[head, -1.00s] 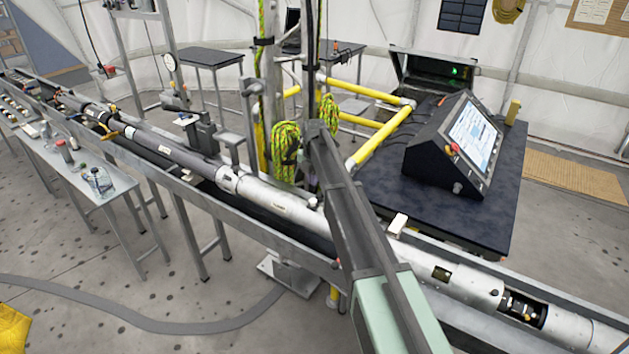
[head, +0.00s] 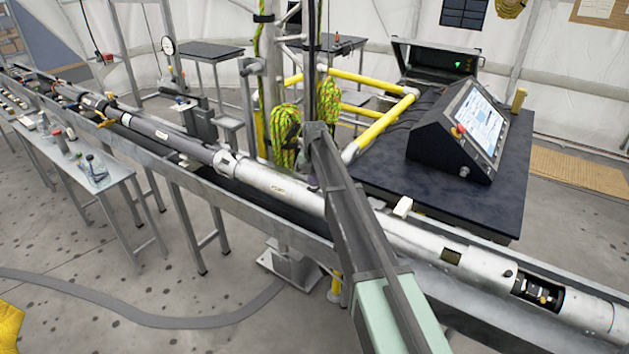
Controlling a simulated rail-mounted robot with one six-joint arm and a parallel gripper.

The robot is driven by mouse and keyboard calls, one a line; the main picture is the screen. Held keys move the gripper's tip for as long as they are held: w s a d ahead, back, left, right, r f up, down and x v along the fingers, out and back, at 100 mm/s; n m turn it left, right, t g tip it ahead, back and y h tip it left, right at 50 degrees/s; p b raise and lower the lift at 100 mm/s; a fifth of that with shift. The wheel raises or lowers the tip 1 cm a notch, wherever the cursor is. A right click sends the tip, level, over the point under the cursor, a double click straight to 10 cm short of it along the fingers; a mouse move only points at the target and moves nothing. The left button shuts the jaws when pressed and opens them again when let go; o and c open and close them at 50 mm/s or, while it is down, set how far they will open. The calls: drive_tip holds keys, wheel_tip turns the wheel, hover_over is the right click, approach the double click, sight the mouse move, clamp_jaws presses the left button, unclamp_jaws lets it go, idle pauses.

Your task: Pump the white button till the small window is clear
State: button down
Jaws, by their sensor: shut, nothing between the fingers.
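A long silvery tube (head: 270,187) lies in a metal trough. On its right part is a small dark olive rectangular window (head: 451,256); I cannot tell whether it is clear. Further right, a larger opening (head: 537,292) shows dark parts with small metallic and yellowish pieces. No white button can be made out for certain; a small whitish block (head: 403,206) sits at the tube's far side, left of the window. My dark grey and pale green arm crosses the middle of the view and hides part of the tube. My gripper cannot be made out.
A dark table (head: 390,190) behind the tube carries a console (head: 462,135) with a lit screen. Yellow rails (head: 378,125) and a bundle of green rope (head: 285,137) stand close behind the trough. A narrow bench (head: 113,185) with small items is at the left.

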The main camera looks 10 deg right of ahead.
wheel_tip(320, 180, up, 14)
drive_tip(key=p, duration=1.4)
drive_tip(key=shift+d, duration=0.1)
idle(0.5)
